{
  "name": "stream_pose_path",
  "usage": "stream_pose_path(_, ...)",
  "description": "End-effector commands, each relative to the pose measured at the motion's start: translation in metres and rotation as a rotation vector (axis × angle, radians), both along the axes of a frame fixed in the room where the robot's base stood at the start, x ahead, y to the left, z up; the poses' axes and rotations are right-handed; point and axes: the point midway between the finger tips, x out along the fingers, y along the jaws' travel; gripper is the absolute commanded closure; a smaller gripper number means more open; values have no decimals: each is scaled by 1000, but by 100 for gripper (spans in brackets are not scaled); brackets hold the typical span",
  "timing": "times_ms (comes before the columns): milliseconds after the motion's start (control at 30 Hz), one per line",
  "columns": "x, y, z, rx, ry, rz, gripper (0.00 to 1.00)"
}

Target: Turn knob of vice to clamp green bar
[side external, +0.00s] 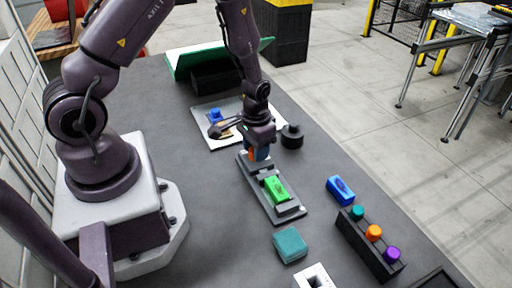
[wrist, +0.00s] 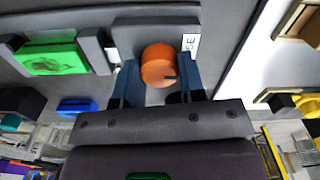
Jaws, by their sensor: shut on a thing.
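The vice (side external: 284,212) is a long grey fixture on the dark table in the middle of the side view. The green bar (side external: 276,189) lies in it between grey jaw blocks; it also shows at the upper left of the wrist view (wrist: 52,58). The orange knob (wrist: 158,66) is at the vice's end, between my gripper's two blue fingers. My gripper (wrist: 160,84) points down over the knob and is shut on it; in the side view my gripper (side external: 257,152) hides most of the knob. In the wrist view a narrow gap shows between bar and right jaw.
A black rack (side external: 369,249) with teal, orange and purple knobs stands at right, beside a blue block (side external: 341,190). A teal block (side external: 290,244) lies in front. A black round part (side external: 292,136) and a pale plate (side external: 203,125) are close to my gripper.

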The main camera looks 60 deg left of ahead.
Motion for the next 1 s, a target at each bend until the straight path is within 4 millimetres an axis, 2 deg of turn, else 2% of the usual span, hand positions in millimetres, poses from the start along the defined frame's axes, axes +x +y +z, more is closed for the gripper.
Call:
stream_pose_path(300, 0, 0, 1, 0, 1, 96, 87)
stream_pose_path(767, 0, 0, 1, -1, 0, 112, 87)
stream_pose_path(800, 0, 0, 1, -1, 0, 112, 61)
stream_pose_path(900, 0, 0, 1, -1, 0, 111, 38)
stream_pose_path(1000, 0, 0, 0, 0, 0, 110, 37)
